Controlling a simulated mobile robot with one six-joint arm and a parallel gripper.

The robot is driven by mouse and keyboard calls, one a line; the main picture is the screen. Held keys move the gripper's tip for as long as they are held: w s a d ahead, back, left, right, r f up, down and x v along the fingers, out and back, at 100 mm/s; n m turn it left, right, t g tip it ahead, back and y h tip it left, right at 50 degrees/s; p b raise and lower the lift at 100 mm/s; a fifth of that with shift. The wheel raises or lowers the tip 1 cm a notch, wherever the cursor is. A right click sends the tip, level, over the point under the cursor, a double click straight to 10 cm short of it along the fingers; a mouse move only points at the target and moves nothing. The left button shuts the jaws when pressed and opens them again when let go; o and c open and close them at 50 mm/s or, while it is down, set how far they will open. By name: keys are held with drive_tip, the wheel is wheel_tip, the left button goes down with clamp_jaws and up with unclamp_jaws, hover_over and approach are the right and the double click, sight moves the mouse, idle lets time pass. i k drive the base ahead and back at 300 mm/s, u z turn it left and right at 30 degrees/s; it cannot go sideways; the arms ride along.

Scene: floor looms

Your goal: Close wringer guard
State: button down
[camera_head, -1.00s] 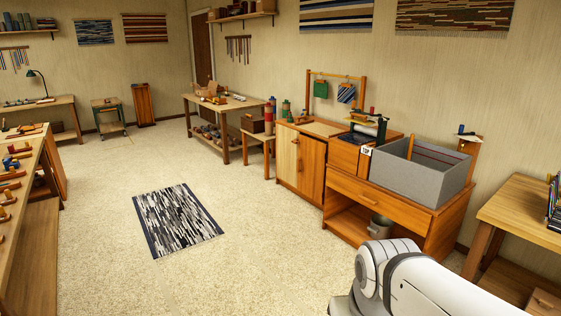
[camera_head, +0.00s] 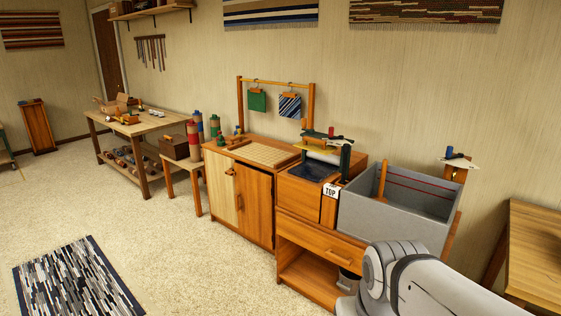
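The wringer (camera_head: 326,152) stands on the wooden cabinet against the wall, left of the grey basin. It has dark green side posts, a pale roller and a yellowish plate near its top. Which part is the guard, and whether it is open or shut, is too small to tell. A white "TOP" label (camera_head: 331,191) is on the cabinet front below the wringer. My white arm shows at the lower right, in front of the basin. My gripper is outside the picture.
A grey basin (camera_head: 385,226) with an upright wooden paddle (camera_head: 382,180) adjoins the wringer. A cabinet (camera_head: 238,205) with a drying rack stands to the left. A wooden table (camera_head: 538,240) is at right. A patterned rug (camera_head: 78,285) lies on the otherwise open floor.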

sight(318, 146)
drive_tip(key=i, duration=1.95)
drive_tip(key=u, duration=0.15)
